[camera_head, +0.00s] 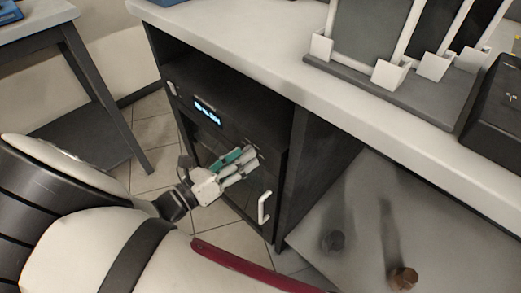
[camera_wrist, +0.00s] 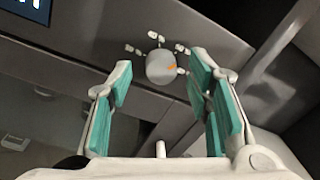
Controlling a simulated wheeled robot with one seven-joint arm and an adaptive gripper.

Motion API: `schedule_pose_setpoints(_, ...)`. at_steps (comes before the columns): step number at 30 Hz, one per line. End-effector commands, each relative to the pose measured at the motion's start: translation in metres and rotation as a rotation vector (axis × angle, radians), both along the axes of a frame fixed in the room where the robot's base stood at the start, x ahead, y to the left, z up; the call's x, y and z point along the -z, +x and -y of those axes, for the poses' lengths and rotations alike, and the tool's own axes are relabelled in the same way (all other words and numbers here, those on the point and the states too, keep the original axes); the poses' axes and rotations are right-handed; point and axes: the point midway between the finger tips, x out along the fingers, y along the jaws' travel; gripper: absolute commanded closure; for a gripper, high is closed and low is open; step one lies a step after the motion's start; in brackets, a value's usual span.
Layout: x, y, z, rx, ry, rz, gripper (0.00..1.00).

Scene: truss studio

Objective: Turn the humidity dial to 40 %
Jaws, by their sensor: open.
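The humidity dial (camera_wrist: 161,66) is a round grey knob with an orange mark at its right side. Several short white marks fan around it from left over the top to the right; no numbers are readable. It sits on the dark front panel of the cabinet (camera_head: 217,136). My gripper (camera_wrist: 160,82) is open, with its green-padded fingers spread to the left and right, and the dial shows in the gap between them. No contact is visible. In the head view my gripper (camera_head: 250,158) is at the cabinet front and hides most of the dial.
A lit display (camera_head: 208,112) is on the same panel, left of the dial. A white door handle (camera_head: 264,207) is below right. The white worktop (camera_head: 240,45) overhangs the cabinet, with a rack (camera_head: 372,82) of upright panels on it. An open bay is to the right.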

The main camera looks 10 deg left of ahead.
Motion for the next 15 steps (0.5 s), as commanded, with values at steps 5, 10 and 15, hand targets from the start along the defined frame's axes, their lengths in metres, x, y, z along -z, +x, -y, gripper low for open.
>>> schedule_pose_setpoints(5,-0.0001,0.0001,-0.0027,-0.005,0.001,0.000,0.54)
schedule_pose_setpoints(10,-0.0006,0.0002,-0.0025,-0.004,0.001,0.001,0.54)
schedule_pose_setpoints(15,-0.0005,0.0002,-0.0024,-0.004,0.001,0.001,0.88)
